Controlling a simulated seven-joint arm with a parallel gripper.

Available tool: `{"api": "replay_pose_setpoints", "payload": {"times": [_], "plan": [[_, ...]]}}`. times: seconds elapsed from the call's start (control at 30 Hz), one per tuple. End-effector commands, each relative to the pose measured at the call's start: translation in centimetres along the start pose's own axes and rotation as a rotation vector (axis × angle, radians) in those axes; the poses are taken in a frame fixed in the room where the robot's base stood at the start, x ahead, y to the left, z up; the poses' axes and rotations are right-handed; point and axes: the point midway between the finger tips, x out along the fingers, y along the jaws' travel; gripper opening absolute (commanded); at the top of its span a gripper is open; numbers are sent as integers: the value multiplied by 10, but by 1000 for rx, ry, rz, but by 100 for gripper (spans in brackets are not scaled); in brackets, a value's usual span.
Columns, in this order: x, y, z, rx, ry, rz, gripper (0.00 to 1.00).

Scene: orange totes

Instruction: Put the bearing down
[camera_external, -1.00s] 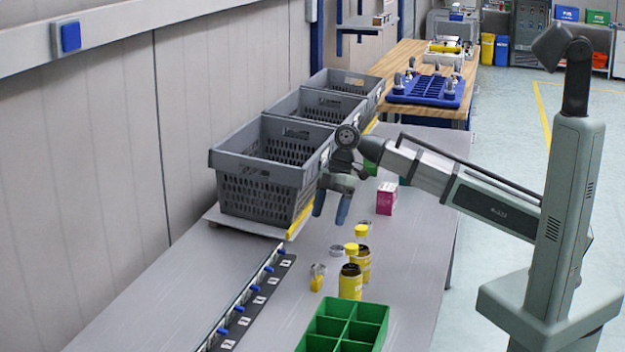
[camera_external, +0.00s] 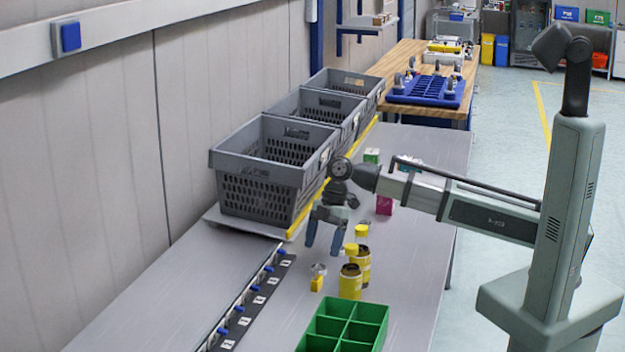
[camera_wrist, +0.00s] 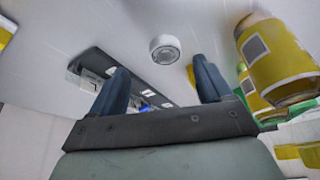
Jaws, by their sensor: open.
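The bearing (camera_wrist: 164,48), a small silver ring with a round face, lies on the grey table in the wrist view. It appears between my two dark blue fingers and apart from them. My gripper (camera_external: 324,247) is open and empty, pointing down above the table, in front of the nearest grey crate. It also fills the lower part of the wrist view (camera_wrist: 160,70).
Yellow jars (camera_external: 350,283) stand just right of my gripper, with a small yellow object (camera_external: 316,284) near them. A green divided tray (camera_external: 325,326) is at the front. Grey crates (camera_external: 255,190) line the left, above a black rail (camera_external: 250,305). A pink box (camera_external: 384,205) stands behind my arm.

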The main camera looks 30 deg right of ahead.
Motion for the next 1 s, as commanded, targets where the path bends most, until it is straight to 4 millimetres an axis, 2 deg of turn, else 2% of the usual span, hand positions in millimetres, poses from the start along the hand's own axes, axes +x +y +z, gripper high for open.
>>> {"api": "replay_pose_setpoints", "payload": {"times": [0.27, 0.6, 0.87, 1.0], "plan": [[12, -3, -2, -1, 0, 0, 79], [50, -8, -5, 0, -1, -1, 79], [53, -7, -5, 0, 0, 1, 79], [53, -8, -5, 0, 0, 1, 67]]}}
